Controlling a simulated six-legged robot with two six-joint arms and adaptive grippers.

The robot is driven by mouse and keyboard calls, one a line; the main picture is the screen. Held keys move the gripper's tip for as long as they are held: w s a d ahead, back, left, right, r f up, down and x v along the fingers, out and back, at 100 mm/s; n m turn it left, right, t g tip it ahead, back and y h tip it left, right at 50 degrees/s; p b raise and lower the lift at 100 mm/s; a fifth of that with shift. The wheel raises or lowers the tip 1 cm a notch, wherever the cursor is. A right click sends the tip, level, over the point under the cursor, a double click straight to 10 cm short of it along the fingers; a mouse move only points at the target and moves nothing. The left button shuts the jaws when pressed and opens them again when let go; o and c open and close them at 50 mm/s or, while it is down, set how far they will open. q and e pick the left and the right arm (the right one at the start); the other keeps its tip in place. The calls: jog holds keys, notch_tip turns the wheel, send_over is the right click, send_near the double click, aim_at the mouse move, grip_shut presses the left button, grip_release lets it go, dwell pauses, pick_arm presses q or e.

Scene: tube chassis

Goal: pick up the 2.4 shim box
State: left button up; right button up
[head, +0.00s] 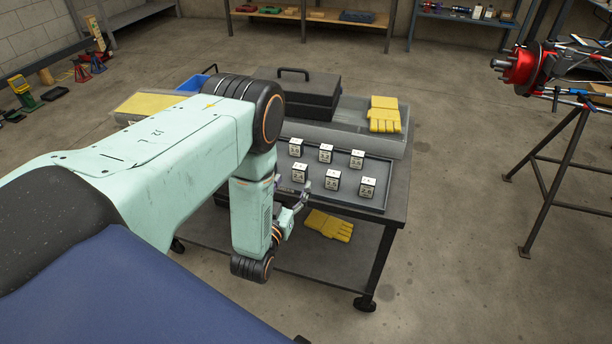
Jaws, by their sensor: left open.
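Several small white-and-dark shim boxes stand in two rows in a shallow grey tray (345,201) on the cart. The back row has a left box (295,147), a middle box (326,154) and a right box (357,159). The front row has a left box (300,173), a middle box (332,180) and a right box (367,187). Their printed numbers are too small to read surely, so I cannot tell which is the 2.4 box. My left gripper (303,194) is open and empty at the tray's front-left edge, close to the front-left box. My right gripper is out of view.
Behind the tray are a black case (298,92) and yellow gloves (384,114) on a grey bin. Another yellow glove (328,226) lies on the cart's lower shelf. A metal stand (556,160) is at right, with open floor between.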

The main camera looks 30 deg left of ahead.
aim_at(298, 170)
pick_arm(q)
jog(key=shift+w+a, duration=0.2)
jog(key=shift+w, duration=0.15)
jog(key=b+x, duration=0.2)
jog(key=x, duration=0.4)
jog(key=shift+w+a, duration=0.1)
jog(key=shift+a, duration=0.05)
jog(key=shift+w, duration=0.4)
jog(key=shift+r, duration=0.1)
jog(key=shift+c, duration=0.7)
jog(key=c, duration=1.1)
jog(key=shift+c, duration=0.2)
